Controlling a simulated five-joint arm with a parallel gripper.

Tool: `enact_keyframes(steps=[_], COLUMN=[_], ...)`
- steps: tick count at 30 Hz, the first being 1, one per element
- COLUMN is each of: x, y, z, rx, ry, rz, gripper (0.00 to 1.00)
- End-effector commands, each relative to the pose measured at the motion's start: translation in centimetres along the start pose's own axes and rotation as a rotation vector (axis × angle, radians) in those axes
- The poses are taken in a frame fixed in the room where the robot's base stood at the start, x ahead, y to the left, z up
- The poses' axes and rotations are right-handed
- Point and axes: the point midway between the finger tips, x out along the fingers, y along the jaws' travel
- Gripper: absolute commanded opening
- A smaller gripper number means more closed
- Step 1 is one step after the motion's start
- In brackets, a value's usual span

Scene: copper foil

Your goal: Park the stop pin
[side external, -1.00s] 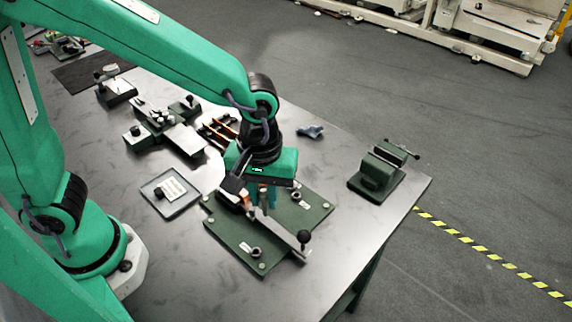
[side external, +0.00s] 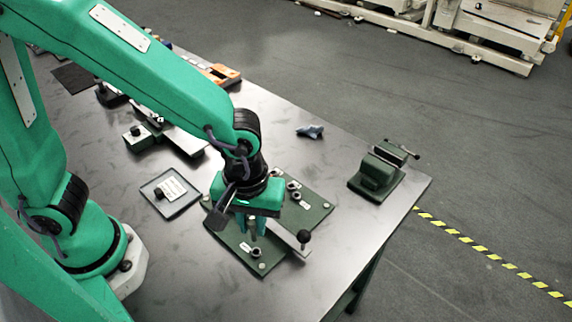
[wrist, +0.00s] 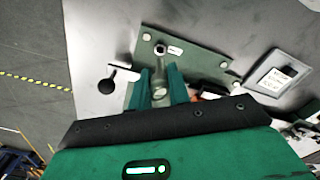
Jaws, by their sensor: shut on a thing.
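My gripper (side external: 257,226) is shut on the stop pin (side external: 253,228), a grey metal pin upright between the green fingers. In the wrist view the pin's round head (wrist: 159,93) shows between the fingertips (wrist: 161,85). The gripper is over the near part of the green base plate (side external: 230,234). A metal collar (side external: 256,252) with a small white label sits on the plate just nearer the camera than the pin. I cannot tell the pin's height above the plate. A flat lever with a black ball knob (side external: 303,236) lies across the plate, partly hidden by my gripper.
More collars (side external: 297,195) sit on the plate's far part. A shallow grey tray (side external: 180,206) with a label card lies left of the plate. A green vise (side external: 375,176) stands at the right. A blue-grey piece (side external: 310,131) lies behind. The table's front right is bare.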

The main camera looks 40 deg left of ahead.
Motion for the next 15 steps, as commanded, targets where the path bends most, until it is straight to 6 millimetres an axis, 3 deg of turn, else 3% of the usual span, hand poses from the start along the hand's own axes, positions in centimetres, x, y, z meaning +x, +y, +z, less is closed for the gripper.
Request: enact_keyframes(steps=[15], x=[2.6], y=[0.0], z=[0.0], rx=[0.000], ry=[0.000], rz=[-0.001], gripper=[0.00])
